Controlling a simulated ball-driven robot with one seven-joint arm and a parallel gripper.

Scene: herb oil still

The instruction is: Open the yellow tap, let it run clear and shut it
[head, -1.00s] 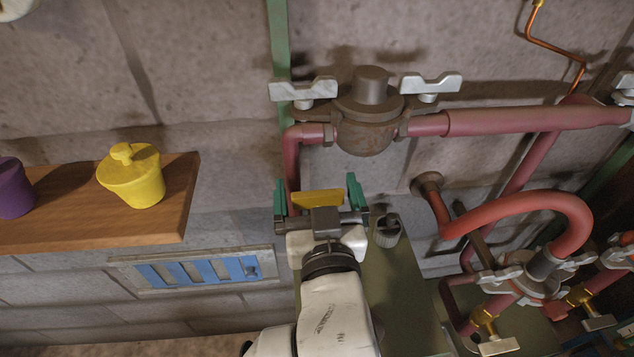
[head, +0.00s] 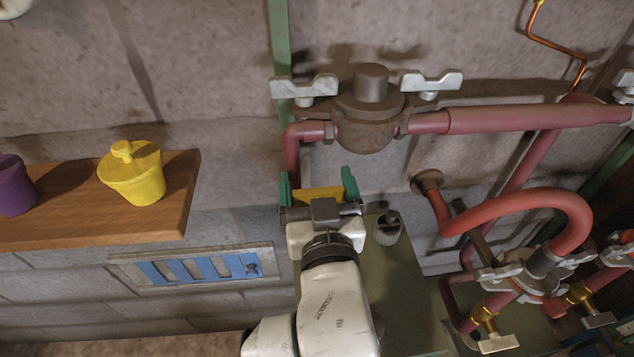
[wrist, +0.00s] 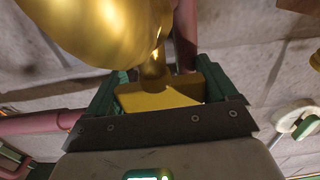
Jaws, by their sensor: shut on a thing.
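The yellow tap handle (head: 318,194) sits between the green fingers of my gripper (head: 318,188) in the head view, below the left end of the red pipe. In the wrist view the yellow handle (wrist: 160,97) lies across between both green fingers (wrist: 160,92), and my gripper is shut on it. A brass stem rises from the handle to a large rounded brass body (wrist: 100,30) at the upper left. My gripper and wrist hide the tap's outlet and what lies under it in the head view.
A rusty valve body (head: 367,118) with white wing handles stands just above my gripper. Red pipes (head: 545,118) and brass taps (head: 485,318) crowd the right. A wooden shelf (head: 100,225) at left holds a yellow lidded pot (head: 135,178) and a purple pot (head: 12,190).

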